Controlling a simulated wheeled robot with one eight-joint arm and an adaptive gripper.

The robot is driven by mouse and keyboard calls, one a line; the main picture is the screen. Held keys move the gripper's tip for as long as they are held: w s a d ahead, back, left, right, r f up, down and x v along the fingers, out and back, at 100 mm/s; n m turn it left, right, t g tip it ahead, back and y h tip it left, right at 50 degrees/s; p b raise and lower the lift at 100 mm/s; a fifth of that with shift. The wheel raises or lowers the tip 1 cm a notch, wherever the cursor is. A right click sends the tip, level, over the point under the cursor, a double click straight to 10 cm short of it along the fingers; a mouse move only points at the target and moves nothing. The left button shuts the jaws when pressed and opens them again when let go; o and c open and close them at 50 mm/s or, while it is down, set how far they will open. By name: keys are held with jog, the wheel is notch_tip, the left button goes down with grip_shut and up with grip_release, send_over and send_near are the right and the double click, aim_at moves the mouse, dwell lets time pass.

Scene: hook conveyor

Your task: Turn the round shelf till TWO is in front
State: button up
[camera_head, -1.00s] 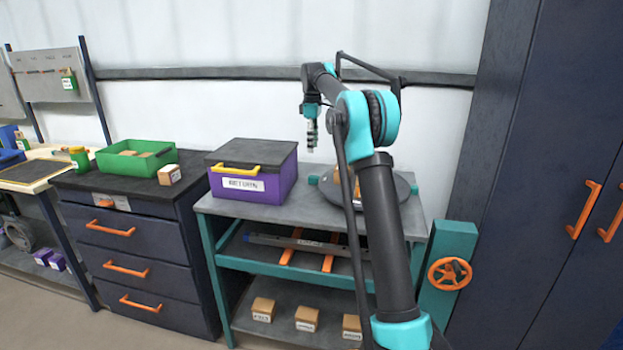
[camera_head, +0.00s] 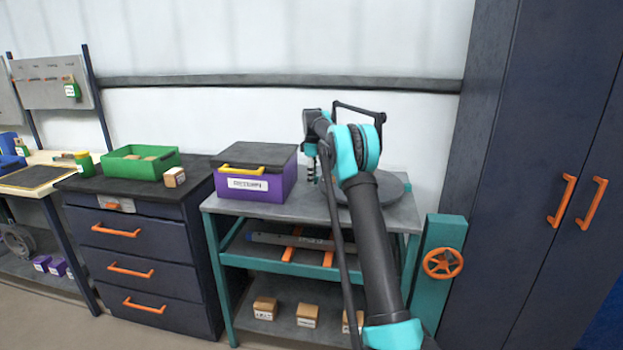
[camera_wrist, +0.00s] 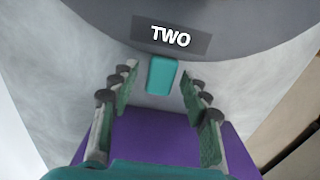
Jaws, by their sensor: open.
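The round shelf (camera_head: 389,187) is a dark grey disc on the workbench top, partly hidden behind my arm. In the wrist view its rim (camera_wrist: 250,25) curves across the top and bears a dark plate reading TWO (camera_wrist: 171,37). A teal tab (camera_wrist: 161,75) sticks out from the rim just below that plate. Another teal tab (camera_head: 408,187) shows at the shelf's right side. My gripper (camera_wrist: 158,72) is open, its fingertips on either side of the tab with gaps visible. In the head view my gripper (camera_head: 311,180) points down at the shelf's left side.
A purple box (camera_head: 262,188) with a dark lid and yellow handle stands close left of my gripper; its purple side (camera_wrist: 155,137) shows in the wrist view. The grey workbench top (camera_head: 300,210) is clear in front. A teal post with an orange handwheel (camera_head: 443,263) stands right.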

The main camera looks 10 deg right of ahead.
jog(key=shift+c, duration=0.4)
grip_shut()
jog(key=shift+s, duration=0.15)
